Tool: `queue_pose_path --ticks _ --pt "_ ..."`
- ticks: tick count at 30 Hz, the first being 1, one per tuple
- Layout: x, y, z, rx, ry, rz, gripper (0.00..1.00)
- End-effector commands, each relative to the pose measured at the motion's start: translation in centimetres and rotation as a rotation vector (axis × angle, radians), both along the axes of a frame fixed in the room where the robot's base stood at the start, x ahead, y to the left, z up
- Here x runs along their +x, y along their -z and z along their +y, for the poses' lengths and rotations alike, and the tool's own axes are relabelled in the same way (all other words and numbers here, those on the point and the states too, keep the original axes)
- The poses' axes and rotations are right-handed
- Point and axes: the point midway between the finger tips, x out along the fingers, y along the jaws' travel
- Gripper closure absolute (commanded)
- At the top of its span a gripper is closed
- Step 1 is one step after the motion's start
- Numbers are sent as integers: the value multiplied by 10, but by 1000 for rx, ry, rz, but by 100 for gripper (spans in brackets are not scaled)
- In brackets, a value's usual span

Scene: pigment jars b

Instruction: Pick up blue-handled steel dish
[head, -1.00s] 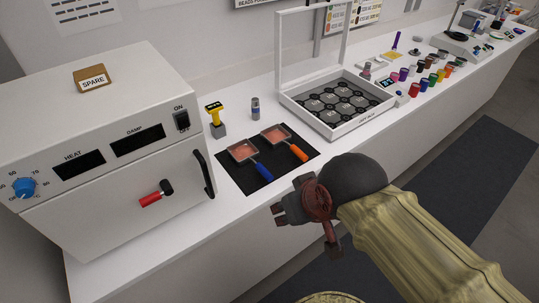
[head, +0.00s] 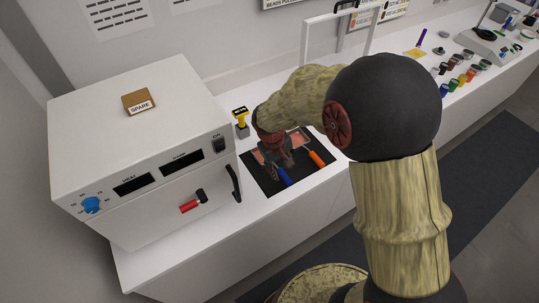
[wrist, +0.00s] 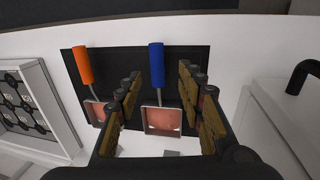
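The blue-handled steel dish (wrist: 163,121) lies on the black mat (wrist: 122,62). Its blue handle (wrist: 156,66) points away from my gripper's palm in the wrist view and toward the counter's front edge in the head view. In the wrist view my gripper (wrist: 157,86) is open and above the dish, with the handle and its thin neck seen between the spread fingers. I cannot tell if the fingers touch it. In the head view my gripper (head: 275,160) hides most of the dish; the blue handle (head: 284,176) shows below it.
An orange-handled dish (wrist: 85,70) lies beside it on the same mat. A white oven (head: 140,152) with a black door handle stands to the left. The counter front is clear.

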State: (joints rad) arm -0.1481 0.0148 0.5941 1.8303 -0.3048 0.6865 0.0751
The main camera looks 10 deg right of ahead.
Motion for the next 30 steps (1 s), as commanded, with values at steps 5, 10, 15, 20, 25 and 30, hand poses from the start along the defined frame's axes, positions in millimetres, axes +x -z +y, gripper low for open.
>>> queue_pose_path --ticks 5,10,15,20,25,30 --pt "2 19 -2 -5 -7 10 62" --pt "3 33 -5 -4 -6 10 62" --pt "6 48 -11 -4 -4 8 62" --pt "9 71 -17 -4 -4 9 62" --pt "10 80 -18 -3 -6 7 62" --pt "10 80 -18 -3 -6 7 63"
